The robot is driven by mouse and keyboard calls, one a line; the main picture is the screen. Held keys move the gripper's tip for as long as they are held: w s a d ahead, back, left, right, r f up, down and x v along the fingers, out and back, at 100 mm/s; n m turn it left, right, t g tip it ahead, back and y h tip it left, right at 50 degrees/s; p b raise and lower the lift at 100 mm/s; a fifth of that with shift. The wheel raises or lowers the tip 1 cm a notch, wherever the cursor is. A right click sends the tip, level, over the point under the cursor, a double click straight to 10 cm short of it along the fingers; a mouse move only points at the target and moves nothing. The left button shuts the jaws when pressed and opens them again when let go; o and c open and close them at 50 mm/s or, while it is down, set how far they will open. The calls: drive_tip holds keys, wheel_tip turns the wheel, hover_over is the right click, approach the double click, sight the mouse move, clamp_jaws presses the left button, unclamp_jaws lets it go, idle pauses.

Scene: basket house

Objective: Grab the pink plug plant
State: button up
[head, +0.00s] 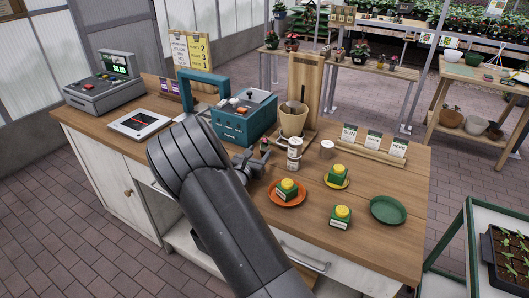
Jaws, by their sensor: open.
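I cannot make out a plant that is clearly the pink plug plant. A small dark item with a greenish top (264,146) stands on the wooden counter (375,245), just beyond my gripper; it is too small to identify. My gripper (253,160) is open over the counter, its fingers pointing toward that item, with nothing visible between them. My dark arm hides part of the counter's front edge.
White jars (294,158) stand close right of my gripper, before a beige pot (293,120) on a wooden stand. A teal machine (243,118) is behind. A card rack (370,152) and an empty green saucer (388,210) are to the right. Potted plants (360,52) stand on back tables.

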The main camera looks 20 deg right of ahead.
sight(267, 144)
drive_tip(key=shift+d+f, duration=0.1)
drive_tip(key=shift+f, duration=0.35)
drive_tip(key=x, duration=0.7)
drive_tip(key=shift+w+r, duration=0.1)
drive_tip(key=shift+w, duration=0.1)
drive_tip(key=shift+c, duration=0.4)
drive_tip(key=c, duration=1)
drive_tip(key=shift+o, duration=0.2)
